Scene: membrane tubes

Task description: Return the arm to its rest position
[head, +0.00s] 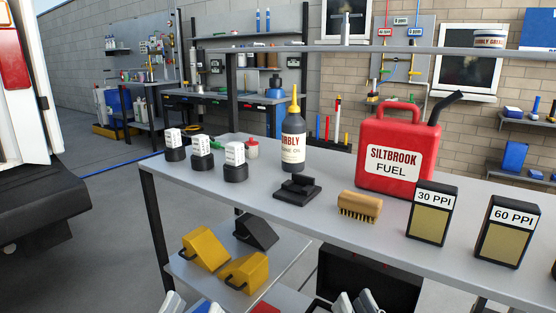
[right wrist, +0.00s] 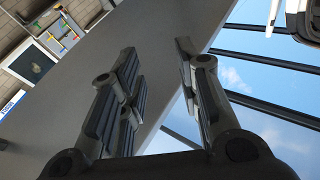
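My right gripper (right wrist: 156,48) is open in the right wrist view, with nothing between its fingers. In the head view, grey-white parts (head: 357,303) at the bottom edge, right of the middle, look like the top of my right arm or gripper. Other pale parts (head: 172,303) at the bottom left may belong to my left arm; its fingers cannot be made out. Both sets of parts are low in the picture, in front of the grey bench (head: 330,216) and apart from the things on its top.
The bench top holds three white-labelled pieces on black bases (head: 202,151), an oil bottle (head: 293,140), a black stand (head: 297,190), a brush (head: 360,206), a red fuel can (head: 390,150) and two boxed pads (head: 432,213). Yellow blocks (head: 205,248) sit on the lower shelf.

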